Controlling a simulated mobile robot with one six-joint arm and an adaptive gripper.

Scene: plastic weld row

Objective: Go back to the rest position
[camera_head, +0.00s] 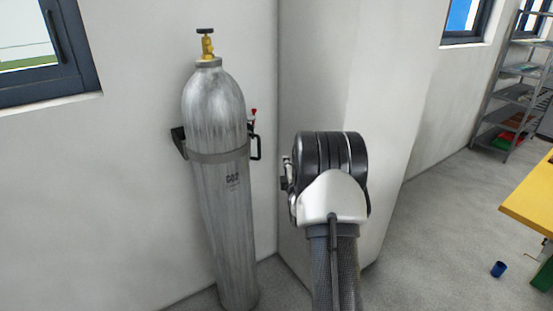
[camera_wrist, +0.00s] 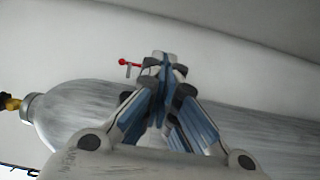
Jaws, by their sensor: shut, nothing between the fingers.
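My gripper (camera_wrist: 163,62) is shut and empty in the wrist view, with its fingertips close together in front of the gas cylinder. In the head view it is mostly hidden behind my arm's black and white wrist parts. The grey gas cylinder (camera_head: 218,150) marked CO2 stands upright against the wall, to the left of my arm, with a yellow valve on top. In the wrist view the cylinder (camera_wrist: 80,108) lies sideways across the picture behind the fingers. I cannot tell how large the gap between fingers and cylinder is.
A black bracket (camera_head: 179,142) holds the cylinder to the wall. A small red-tipped part (camera_head: 253,112) sits beside it. A wall corner stands close behind my arm. At right are a yellow table (camera_head: 530,195), a blue cup-like object (camera_head: 498,269) on the floor and metal shelves (camera_head: 515,93).

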